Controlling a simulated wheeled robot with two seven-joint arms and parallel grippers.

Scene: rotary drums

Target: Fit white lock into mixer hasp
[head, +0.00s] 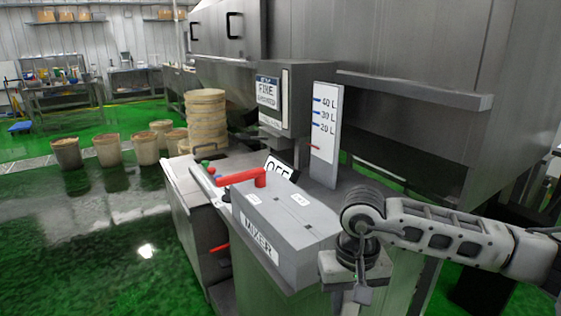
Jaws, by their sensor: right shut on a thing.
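The mixer box (300,235) is a grey metal block with a "MIXER" label on its front. A red lever (245,178) lies on its top, beside a tilted sign reading "OFF" (279,168). Two small white labels and dark slots are on the top face; I cannot tell which part is the hasp. My right gripper (358,277) is just right of the box's front corner, pointing down. It is shut on the lock (363,295), a small pale body hanging beneath it. The fingers and the lock's shackle are mostly hidden. My left gripper is not in view.
A large steel machine (400,50) fills the back right. Stacked round tubs (206,118) and buckets (145,148) stand left.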

